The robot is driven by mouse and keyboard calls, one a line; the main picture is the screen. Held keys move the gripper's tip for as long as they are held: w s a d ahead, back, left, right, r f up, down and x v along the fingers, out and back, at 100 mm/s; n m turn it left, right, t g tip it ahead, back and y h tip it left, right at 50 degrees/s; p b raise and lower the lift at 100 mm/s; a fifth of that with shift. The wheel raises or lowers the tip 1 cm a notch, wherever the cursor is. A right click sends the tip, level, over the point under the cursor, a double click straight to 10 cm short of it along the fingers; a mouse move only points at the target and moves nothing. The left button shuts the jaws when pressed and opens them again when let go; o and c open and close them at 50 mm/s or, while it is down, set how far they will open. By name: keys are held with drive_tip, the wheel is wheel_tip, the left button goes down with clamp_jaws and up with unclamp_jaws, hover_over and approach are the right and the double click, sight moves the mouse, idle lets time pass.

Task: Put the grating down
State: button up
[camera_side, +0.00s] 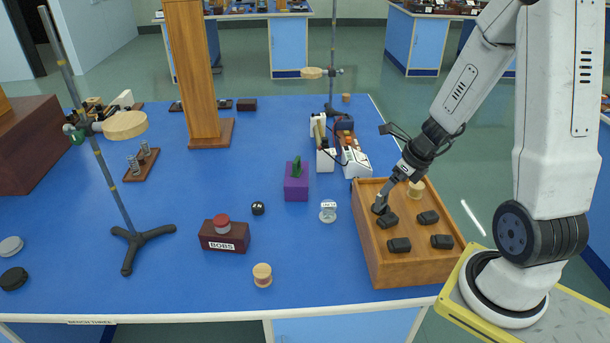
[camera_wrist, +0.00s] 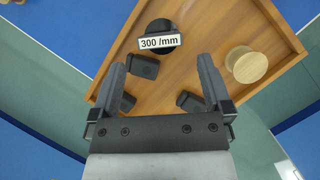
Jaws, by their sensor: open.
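The grating (camera_wrist: 158,42), a dark round piece with a white label reading "300 /mm", is in the wooden tray (camera_wrist: 210,20), near its wall. In the wrist view it sits just beyond my fingertips, roughly between their lines. My gripper (camera_wrist: 163,66) is open, with a clear gap between its fingers and nothing held. In the side view my gripper (camera_side: 384,203) reaches down into the back left corner of the tray (camera_side: 405,268). The grating is hard to make out there behind the fingers.
Several black blocks (camera_side: 428,217) lie in the tray, close to my fingers. A wooden spool (camera_side: 416,188) stands at its back. A small labelled clear piece (camera_side: 328,211) and a purple block (camera_side: 296,185) stand left of the tray. Blue bench between them is free.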

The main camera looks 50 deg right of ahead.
sight(380, 196)
drive_tip(key=shift+x, duration=0.95)
drive_tip(key=shift+f, duration=0.2)
drive_tip(key=shift+x, duration=2.45)
drive_tip(key=shift+w+r, duration=0.1)
drive_tip(key=c, duration=1.3)
drive_tip(key=shift+c, duration=0.2)
drive_tip(key=shift+r, duration=0.15)
drive_tip(key=shift+r, duration=4.85)
